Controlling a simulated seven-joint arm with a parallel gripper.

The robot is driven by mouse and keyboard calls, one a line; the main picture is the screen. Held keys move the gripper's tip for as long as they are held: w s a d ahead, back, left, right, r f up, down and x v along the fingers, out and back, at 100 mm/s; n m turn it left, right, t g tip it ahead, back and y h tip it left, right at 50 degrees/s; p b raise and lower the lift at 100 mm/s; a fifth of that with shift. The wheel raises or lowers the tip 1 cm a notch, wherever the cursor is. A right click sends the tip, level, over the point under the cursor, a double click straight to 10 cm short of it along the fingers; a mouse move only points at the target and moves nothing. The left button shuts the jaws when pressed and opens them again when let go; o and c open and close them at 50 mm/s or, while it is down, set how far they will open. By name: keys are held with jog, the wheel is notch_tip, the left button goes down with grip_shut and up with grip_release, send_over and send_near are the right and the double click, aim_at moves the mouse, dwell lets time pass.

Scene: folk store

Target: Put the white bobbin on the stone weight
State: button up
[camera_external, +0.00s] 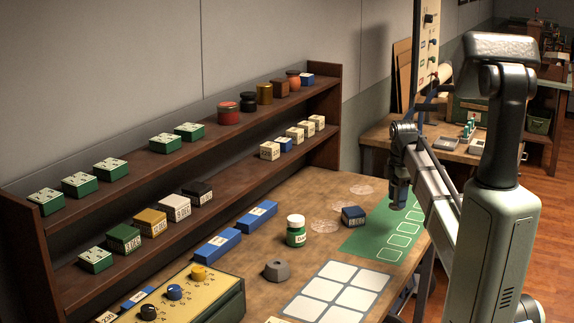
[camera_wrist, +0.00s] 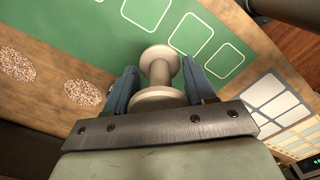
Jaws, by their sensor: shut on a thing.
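The white bobbin (camera_wrist: 160,65) shows in the wrist view as a spool with two wide round flanges. My gripper (camera_wrist: 160,76) is shut on it, with one blue-grey finger on each side. In the external view my gripper (camera_external: 399,195) is at the right, over or beside the green mat (camera_external: 378,238); the bobbin cannot be made out there.
A white-square grid (camera_external: 340,291) lies right of the weight. A knob panel (camera_external: 180,300) and blue blocks (camera_external: 218,245) are to its left. A loaded shelf (camera_external: 190,225) lines the wall.

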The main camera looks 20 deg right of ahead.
jog(key=shift+r, duration=0.65)
jog(key=a, duration=0.4)
jog(key=a+n, duration=0.1)
jog(key=a, duration=0.3)
jog(key=a+r+n, duration=0.1)
jog(key=a, duration=0.4)
jog(key=shift+w+a, duration=0.1)
jog(key=shift+w, duration=0.05)
notch_tip(320, 180, up, 3)
jog(key=n, duration=0.1)
send_over(277, 263)
jog(key=shift+f, duration=4.75)
jog(key=shift+f, duration=0.15)
